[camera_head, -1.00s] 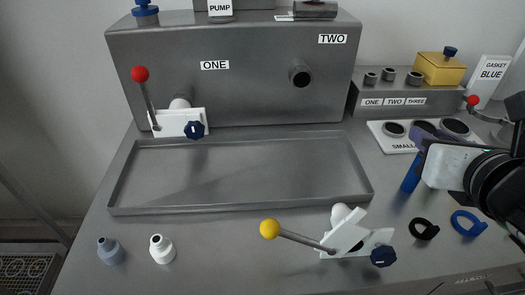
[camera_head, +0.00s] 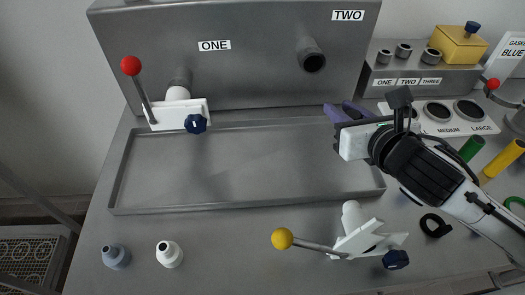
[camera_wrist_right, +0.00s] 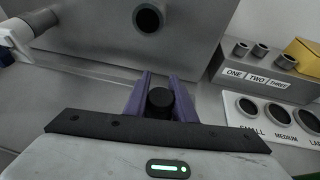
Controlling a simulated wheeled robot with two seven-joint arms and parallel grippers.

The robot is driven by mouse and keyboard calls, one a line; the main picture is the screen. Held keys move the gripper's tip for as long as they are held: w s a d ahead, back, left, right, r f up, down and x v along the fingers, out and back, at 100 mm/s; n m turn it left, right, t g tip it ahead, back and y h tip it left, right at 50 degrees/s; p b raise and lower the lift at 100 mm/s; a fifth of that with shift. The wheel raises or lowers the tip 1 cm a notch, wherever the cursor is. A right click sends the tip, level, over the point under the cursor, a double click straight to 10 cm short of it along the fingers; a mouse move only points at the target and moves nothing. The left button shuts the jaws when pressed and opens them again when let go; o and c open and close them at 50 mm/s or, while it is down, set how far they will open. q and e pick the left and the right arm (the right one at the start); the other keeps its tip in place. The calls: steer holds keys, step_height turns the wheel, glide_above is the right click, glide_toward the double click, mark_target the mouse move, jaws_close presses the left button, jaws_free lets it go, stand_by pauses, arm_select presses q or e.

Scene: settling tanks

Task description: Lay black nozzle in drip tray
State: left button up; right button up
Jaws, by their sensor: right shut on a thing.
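The drip tray (camera_head: 240,170) is a wide, shallow grey tray with a low rim in front of the tank, and its floor looks empty. My right gripper (camera_head: 340,113) is above the tray's right back corner, its purple fingers pointing left and away. In the right wrist view the purple fingers (camera_wrist_right: 160,98) are shut on the black nozzle (camera_wrist_right: 160,102), a short dark cylinder. The nozzle cannot be made out in the head view. My left gripper is not in view.
A valve with a red-knobbed lever (camera_head: 180,115) sits at the tray's back left. A loose valve with a yellow-knobbed lever (camera_head: 365,240) lies in front. A blue-grey nozzle (camera_head: 115,257) and a white nozzle (camera_head: 169,254) stand front left. A pipe stub (camera_head: 311,57) projects above the tray.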

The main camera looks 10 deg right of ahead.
mark_target(330, 156)
step_height(330, 156, down, 10)
steer(key=shift+f+b, duration=0.15)
steer(key=shift+b, duration=1.1)
steer(key=o, duration=1.1)
steer(key=shift+f, duration=0.1)
steer(key=shift+c, duration=0.2)
steer(key=shift+s+r, duration=0.2)
steer(key=shift+r, duration=0.05)
steer(key=v, duration=0.7)
steer(key=shift+w, duration=0.15)
